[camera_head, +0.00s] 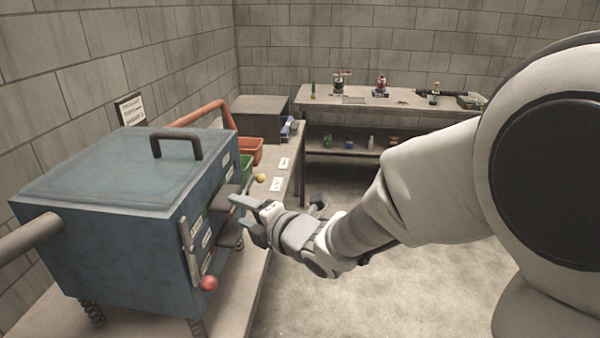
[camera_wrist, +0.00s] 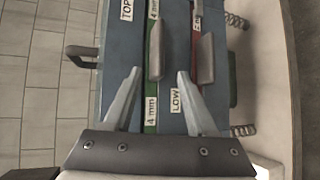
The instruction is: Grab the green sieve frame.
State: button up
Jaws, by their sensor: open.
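The green sieve frame (camera_wrist: 151,90) shows in the wrist view as a narrow green strip in the front of the blue sieve box (camera_head: 115,185). It bears white "4 mm" labels and a grey handle (camera_wrist: 156,50). My gripper (camera_wrist: 158,73) is open and empty, and in the wrist view the handle lies between and beyond its two fingertips. In the head view my gripper (camera_head: 238,209) is at the box's front; whether the fingers touch the handle cannot be told. Most of the frame is hidden inside the box.
A red frame (camera_wrist: 195,45) with its own grey handle (camera_wrist: 206,58) sits beside the green one. A red knob (camera_head: 208,283) is low on the box front. Orange (camera_head: 249,150) and green bins stand behind. A back bench (camera_head: 385,101) holds tools. The floor at right is clear.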

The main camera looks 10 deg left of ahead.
aim_at(232, 207)
jog(key=shift+x, duration=1.6)
jog(key=shift+c, duration=0.4)
grip_shut()
jog(key=shift+o, duration=0.4)
grip_release()
